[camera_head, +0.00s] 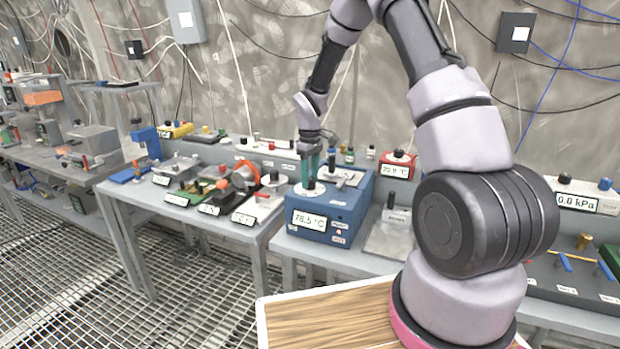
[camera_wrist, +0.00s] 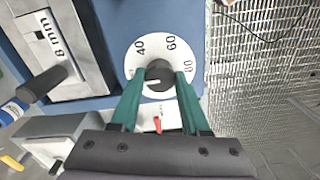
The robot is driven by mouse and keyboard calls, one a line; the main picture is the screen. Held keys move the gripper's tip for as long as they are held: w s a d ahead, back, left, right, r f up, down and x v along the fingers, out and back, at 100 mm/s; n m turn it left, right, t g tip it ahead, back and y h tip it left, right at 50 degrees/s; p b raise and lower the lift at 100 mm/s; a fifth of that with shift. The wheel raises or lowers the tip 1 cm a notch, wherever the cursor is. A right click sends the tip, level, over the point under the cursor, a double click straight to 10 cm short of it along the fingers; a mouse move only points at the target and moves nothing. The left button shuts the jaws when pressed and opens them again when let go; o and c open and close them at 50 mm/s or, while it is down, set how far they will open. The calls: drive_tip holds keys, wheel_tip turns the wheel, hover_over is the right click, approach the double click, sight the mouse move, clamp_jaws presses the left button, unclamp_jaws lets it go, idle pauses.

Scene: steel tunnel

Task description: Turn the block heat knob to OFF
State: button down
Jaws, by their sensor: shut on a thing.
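The block heater (camera_head: 328,205) is a blue box on the bench in the head view, with a display reading 78.5 °C on its front. Its knob (camera_wrist: 159,75) is dark with a pale pointer line, on a white dial (camera_wrist: 143,50) marked 40, 60 and 80 in the wrist view. My gripper (camera_wrist: 158,85) has green fingers, one on each side of the knob, shut on it. In the head view my gripper (camera_head: 317,172) reaches down onto the heater's top left. The OFF mark cannot be seen; part of the dial is hidden by my fingers.
A metal block marked 8 mm (camera_wrist: 60,50) with a dark rod handle (camera_wrist: 42,84) stands beside the dial. A red box with a display (camera_head: 397,164) is right of the heater. Small devices crowd the left bench (camera_head: 215,228). Grating floor lies beyond the heater's edge.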

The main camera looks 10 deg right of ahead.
sight(310, 180)
drive_tip(key=shift+w+r, duration=0.1)
drive_tip(key=shift+c, duration=1.9)
unclamp_jaws()
wheel_tip(310, 180, up, 11)
